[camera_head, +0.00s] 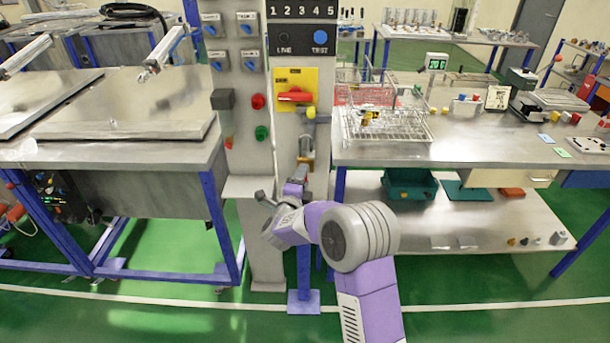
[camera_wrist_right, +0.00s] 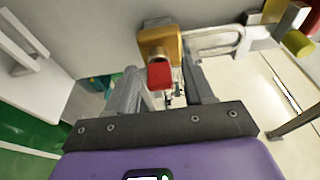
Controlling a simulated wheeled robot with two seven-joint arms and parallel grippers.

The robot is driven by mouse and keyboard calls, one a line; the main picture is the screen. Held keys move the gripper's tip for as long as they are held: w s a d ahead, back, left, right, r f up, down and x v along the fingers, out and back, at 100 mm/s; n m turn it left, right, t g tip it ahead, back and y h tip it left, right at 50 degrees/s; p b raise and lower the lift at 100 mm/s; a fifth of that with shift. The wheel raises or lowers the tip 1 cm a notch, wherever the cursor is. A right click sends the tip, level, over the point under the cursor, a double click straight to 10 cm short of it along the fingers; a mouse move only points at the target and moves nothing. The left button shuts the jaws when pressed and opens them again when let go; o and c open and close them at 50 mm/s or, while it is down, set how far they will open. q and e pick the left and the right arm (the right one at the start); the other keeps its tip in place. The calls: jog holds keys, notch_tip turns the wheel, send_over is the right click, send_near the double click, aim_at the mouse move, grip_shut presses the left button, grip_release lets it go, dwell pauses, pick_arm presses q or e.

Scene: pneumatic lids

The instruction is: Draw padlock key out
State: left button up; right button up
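The brass padlock (camera_head: 307,143) hangs on the grey post below the yellow switch plate (camera_head: 311,78) with its red handle (camera_head: 295,96). In the right wrist view the brass padlock body (camera_wrist_right: 160,44) and its bright shackle (camera_wrist_right: 215,39) show at the top. A key with a red head (camera_wrist_right: 160,75) sits at the padlock's near face. My right gripper (camera_head: 301,172) is just below the padlock. In the wrist view its fingers (camera_wrist_right: 164,84) are apart, one on each side of the red key head, with gaps visible. My left gripper is out of view.
A workbench (camera_head: 400,153) with a wire basket (camera_head: 385,124) stands right of the post. A metal table (camera_head: 125,152) stands at left. The post carries a red button (camera_head: 258,101) and a green button (camera_head: 262,133). A small ledge (camera_head: 245,187) juts out near my right arm.

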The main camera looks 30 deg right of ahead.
grip_shut()
jog(key=shift+s+a, duration=0.1)
jog(key=shift+s, duration=0.05)
jog(key=shift+s+a+b, duration=0.3)
jog(key=shift+s, duration=0.25)
jog(key=shift+s+a+b, duration=0.25)
jog(key=shift+s+a, duration=0.05)
jog(key=shift+s, duration=0.2)
jog(key=s+a+r+p, duration=0.2)
jog(key=s+r, duration=0.2)
jog(key=r, duration=0.3)
jog(key=shift+s+a+r, duration=0.15)
jog(key=shift+a+r, duration=0.1)
jog(key=shift+a, duration=0.1)
dwell(0.6)
dwell(0.4)
